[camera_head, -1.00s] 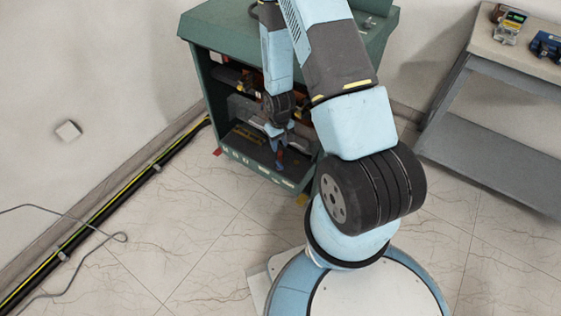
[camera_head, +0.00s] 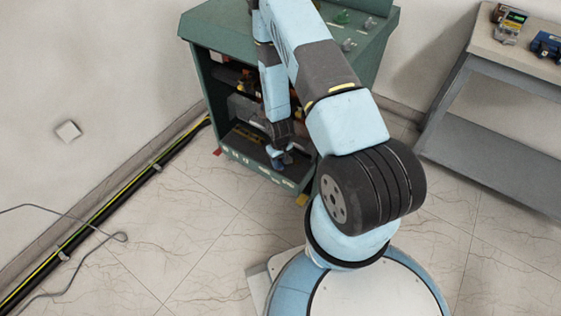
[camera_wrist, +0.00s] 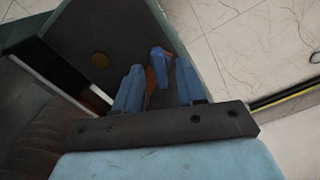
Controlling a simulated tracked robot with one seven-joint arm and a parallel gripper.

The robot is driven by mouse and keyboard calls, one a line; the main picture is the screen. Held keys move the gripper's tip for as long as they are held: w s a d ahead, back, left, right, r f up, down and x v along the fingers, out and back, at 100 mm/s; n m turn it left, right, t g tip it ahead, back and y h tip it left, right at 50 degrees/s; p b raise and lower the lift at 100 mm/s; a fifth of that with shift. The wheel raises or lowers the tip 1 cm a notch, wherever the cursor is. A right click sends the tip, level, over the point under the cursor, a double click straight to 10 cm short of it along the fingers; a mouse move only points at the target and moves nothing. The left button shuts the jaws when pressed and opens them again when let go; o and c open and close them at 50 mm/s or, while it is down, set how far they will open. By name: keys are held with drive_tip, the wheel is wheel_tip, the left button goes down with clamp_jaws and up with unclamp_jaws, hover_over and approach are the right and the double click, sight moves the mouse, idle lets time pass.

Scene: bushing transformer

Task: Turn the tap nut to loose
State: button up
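My gripper (camera_head: 281,162) is low at the open front of the green transformer cabinet (camera_head: 205,95), close to its bottom front edge. In the wrist view my gripper (camera_wrist: 158,84) has its two blue fingers apart, pointing into the dark cabinet. A small blue piece with an orange-red side (camera_wrist: 159,64) shows between and beyond the fingers. I cannot tell whether it is the tap nut or whether a finger touches it. In the head view my wrist and fingers hide this spot, and no tap nut is clearly seen there.
Dark equipment (camera_head: 247,108) fills the cabinet's middle, above the gripper's level. A grey bench (camera_head: 500,125) stands at the right. Cables (camera_head: 95,222) run along the left wall. The tiled floor (camera_head: 200,220) in front of the cabinet is clear.

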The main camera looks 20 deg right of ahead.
drive_tip(key=shift+f, duration=0.15)
drive_tip(key=shift+c, duration=0.4)
clamp_jaws()
